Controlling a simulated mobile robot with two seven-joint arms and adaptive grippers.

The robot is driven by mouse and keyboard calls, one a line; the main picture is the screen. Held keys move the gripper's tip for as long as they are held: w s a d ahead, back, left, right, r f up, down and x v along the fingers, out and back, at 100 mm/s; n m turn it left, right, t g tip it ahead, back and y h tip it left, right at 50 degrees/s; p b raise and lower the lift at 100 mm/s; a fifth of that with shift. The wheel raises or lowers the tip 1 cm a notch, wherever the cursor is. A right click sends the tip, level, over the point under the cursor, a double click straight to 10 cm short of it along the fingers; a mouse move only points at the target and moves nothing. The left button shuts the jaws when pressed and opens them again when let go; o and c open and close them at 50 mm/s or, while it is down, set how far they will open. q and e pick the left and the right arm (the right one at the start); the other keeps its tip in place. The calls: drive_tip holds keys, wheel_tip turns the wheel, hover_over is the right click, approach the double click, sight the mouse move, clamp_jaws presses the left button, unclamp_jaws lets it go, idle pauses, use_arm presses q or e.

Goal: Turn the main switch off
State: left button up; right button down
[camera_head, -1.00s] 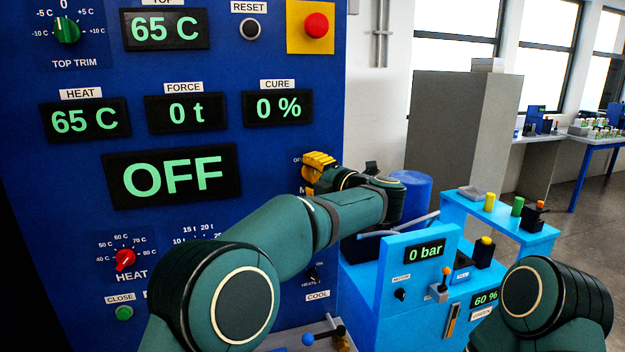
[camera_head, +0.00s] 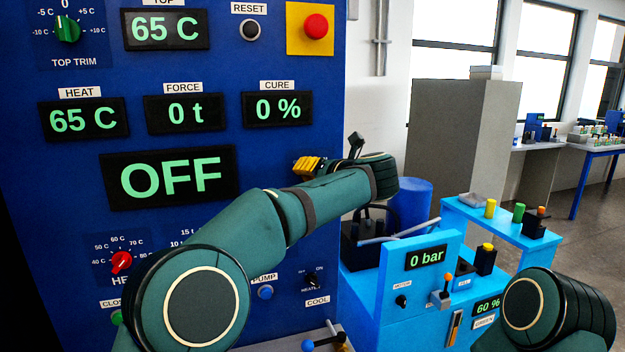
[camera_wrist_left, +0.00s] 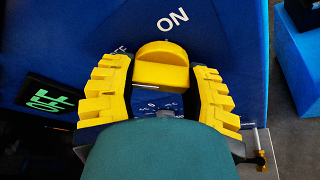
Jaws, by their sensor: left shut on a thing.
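The main switch is a yellow knob (camera_wrist_left: 162,65) on the blue panel in the left wrist view, with the letters ON above it and OFF partly hidden to its upper left. My left gripper (camera_wrist_left: 160,95) has its yellow fingers on both sides of the knob and is shut on it. In the head view my left gripper (camera_head: 307,167) is at the right edge of the panel and hides the switch. The large display (camera_head: 171,177) reads OFF in green. My right gripper is outside the views; only part of that arm shows at lower right.
The blue panel carries a red emergency button (camera_head: 316,28), a reset button (camera_head: 250,29), a red heat knob (camera_head: 121,262) and a blue pump button (camera_head: 265,292). A light-blue unit (camera_head: 400,290) with levers and a blue drum (camera_head: 411,203) stand close to the right.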

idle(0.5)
use_arm(q)
drive_tip(key=o, duration=1.2)
drive_tip(key=shift+s+d+r, duration=0.1)
drive_tip(key=shift+d, duration=0.05)
drive_tip(key=v, duration=1.1)
drive_tip(key=shift+s+d, duration=0.2)
drive_tip(key=shift+s, duration=0.15)
